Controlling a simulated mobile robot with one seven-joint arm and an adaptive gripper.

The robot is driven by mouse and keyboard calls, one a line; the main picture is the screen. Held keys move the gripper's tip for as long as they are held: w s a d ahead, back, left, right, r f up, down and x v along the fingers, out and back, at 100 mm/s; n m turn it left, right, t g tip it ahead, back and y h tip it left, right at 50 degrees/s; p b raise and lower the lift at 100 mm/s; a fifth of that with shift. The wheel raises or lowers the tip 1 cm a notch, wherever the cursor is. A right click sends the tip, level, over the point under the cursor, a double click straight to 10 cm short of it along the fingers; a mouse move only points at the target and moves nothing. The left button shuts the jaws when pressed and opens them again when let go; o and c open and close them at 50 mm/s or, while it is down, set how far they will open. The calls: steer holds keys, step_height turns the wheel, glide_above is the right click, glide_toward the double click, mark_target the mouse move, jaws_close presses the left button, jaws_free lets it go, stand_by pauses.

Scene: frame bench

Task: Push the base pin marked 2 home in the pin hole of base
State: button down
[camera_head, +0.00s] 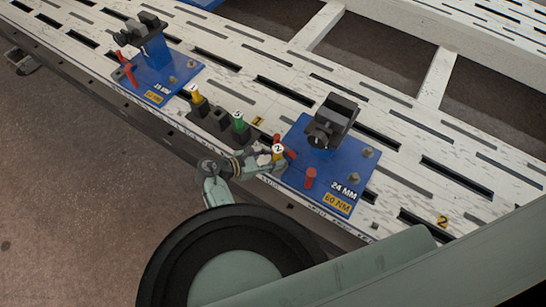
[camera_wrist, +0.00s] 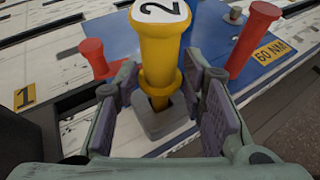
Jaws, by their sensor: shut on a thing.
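The yellow base pin with a white cap marked 2 (camera_wrist: 160,45) stands upright in the wrist view, between the two pads of my gripper (camera_wrist: 166,88). My gripper is shut on it below its collar. The pin's lower end goes into the dark opening of a grey square block, the pin hole (camera_wrist: 166,128), at the edge of the blue base (camera_wrist: 112,32). How deep it sits is hard to tell. In the head view the pin's cap (camera_head: 278,150) shows at my gripper (camera_head: 270,160), beside the blue base (camera_head: 330,160) marked 24 MM and 60 NM.
Red pins (camera_head: 310,178) stand on the base close to my gripper; one is near the right finger in the wrist view (camera_wrist: 255,35). A dark clamp (camera_head: 332,122) tops the base. A green pin (camera_head: 239,122) and a yellow pin (camera_head: 197,98) stand left. Another blue base (camera_head: 165,75) lies farther left.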

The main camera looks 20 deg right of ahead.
steer(key=shift+f+b, duration=0.8)
steer(key=shift+f, duration=0.8)
steer(key=c, duration=0.9)
jaws_free()
steer(key=shift+c, duration=0.2)
steer(key=v, duration=1.2)
steer(key=shift+f, duration=0.1)
